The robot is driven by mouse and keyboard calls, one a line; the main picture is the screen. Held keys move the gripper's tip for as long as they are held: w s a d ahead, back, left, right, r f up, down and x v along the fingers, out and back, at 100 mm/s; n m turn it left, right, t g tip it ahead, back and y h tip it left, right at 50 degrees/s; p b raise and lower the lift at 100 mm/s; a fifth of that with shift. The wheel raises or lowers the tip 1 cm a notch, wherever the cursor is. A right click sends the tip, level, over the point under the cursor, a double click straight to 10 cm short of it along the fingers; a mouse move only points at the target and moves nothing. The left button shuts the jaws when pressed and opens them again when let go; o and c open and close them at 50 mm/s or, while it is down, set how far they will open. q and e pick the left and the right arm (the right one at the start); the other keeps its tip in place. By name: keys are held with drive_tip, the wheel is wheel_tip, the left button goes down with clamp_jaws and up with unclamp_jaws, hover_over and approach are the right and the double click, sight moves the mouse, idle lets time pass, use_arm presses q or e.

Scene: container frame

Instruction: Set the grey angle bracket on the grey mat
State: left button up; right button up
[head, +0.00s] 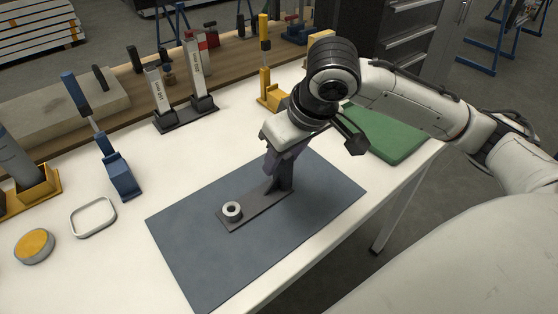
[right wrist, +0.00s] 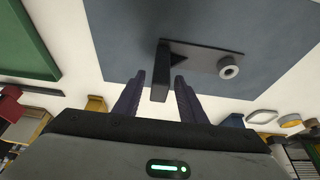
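The grey angle bracket (head: 258,208) lies with its flat base on the grey mat (head: 195,265), its upright plate standing at the end nearer my right arm. A pale ring (head: 232,210) sits at the base's other end; it also shows in the right wrist view (right wrist: 228,71). My right gripper (head: 279,172) is above the bracket, pointing down at the upright. In the right wrist view the bracket's upright (right wrist: 159,85) stands between the two dark fingers, with gaps visible on both sides. In the head view the gripper partly hides the upright. My left gripper is not in view.
A green mat or tray (head: 392,132) lies right of the grey mat. Upright tools line the back. White table beside the mat's left side is free.

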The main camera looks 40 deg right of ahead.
drive_tip(key=p+v, duration=0.1)
drive_tip(key=v, duration=0.7)
drive_tip(key=shift+r+p, duration=0.35)
